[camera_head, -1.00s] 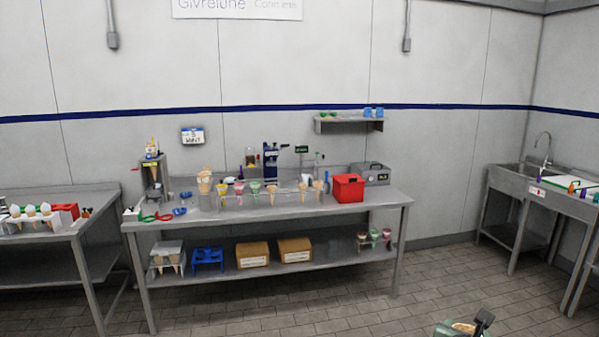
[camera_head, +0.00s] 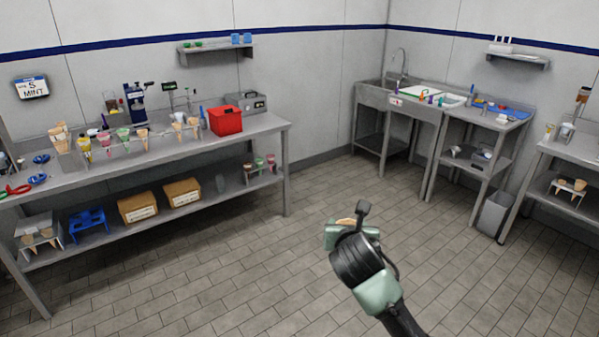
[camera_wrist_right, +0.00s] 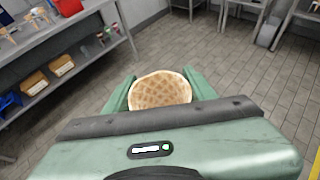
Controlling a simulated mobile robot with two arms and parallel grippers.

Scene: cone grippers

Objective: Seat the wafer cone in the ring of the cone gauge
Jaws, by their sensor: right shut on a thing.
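The wafer cone (camera_wrist_right: 160,91) shows in the right wrist view with its round, waffle-patterned open mouth facing the camera. My right gripper (camera_wrist_right: 158,100) is shut on it, with one green finger on each side. The cone's lower part is hidden. In the head view my right gripper (camera_head: 345,229) is held out over open floor, away from every table, and only a tan sliver of the cone (camera_head: 346,221) shows. My left gripper is not in view. I cannot make out the cone gauge or its ring for certain.
A long steel bench (camera_head: 265,126) at the left holds several coned treats, a red box (camera_head: 225,121) and small tools. A sink unit (camera_head: 372,96), a side table (camera_head: 484,119) and a grey bin (camera_head: 493,214) stand at the right. The tiled floor between is clear.

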